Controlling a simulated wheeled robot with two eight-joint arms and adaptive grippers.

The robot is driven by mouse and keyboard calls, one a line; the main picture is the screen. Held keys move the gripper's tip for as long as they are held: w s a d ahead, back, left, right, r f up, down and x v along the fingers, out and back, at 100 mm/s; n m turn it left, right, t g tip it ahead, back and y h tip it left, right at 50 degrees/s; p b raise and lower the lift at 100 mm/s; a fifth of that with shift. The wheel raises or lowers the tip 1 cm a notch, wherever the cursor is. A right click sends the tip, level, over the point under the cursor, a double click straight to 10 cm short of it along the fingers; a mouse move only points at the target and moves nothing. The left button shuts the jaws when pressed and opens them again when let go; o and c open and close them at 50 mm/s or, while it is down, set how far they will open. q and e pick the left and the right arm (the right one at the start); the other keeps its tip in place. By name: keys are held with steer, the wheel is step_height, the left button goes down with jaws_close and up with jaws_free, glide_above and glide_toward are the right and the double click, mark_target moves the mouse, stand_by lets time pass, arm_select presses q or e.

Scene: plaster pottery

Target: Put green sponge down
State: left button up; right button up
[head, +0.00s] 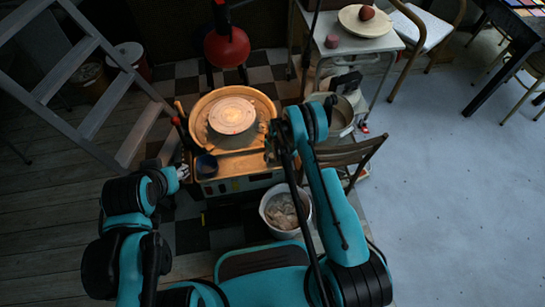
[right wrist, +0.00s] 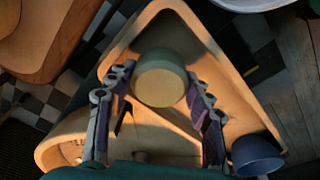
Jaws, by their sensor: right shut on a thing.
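The green sponge (right wrist: 160,80) is a rounded, dull green and tan piece. In the right wrist view it sits between the fingertips of my right gripper (right wrist: 160,88), which is shut on it. Below it is the tan wooden tray (right wrist: 150,25) of the pottery wheel; I cannot tell whether the sponge touches it. In the head view my right gripper (head: 271,150) is at the right front edge of the wheel's tray, and the sponge is hidden. My left gripper (head: 183,172) is small and partly hidden at the left edge of the wheel; its opening is unclear.
The round wheel disc (head: 232,115) lies inside the basin. A dark blue cup (head: 206,166) stands on the front left of the tray and also shows in the right wrist view (right wrist: 257,155). A white bucket (head: 284,212), a wooden chair (head: 345,155) and a ladder (head: 85,75) stand around it.

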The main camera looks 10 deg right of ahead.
steer(key=shift+f, duration=0.75)
steer(key=o, duration=0.8)
steer(key=shift+c, duration=0.2)
steer(key=shift+r, duration=0.1)
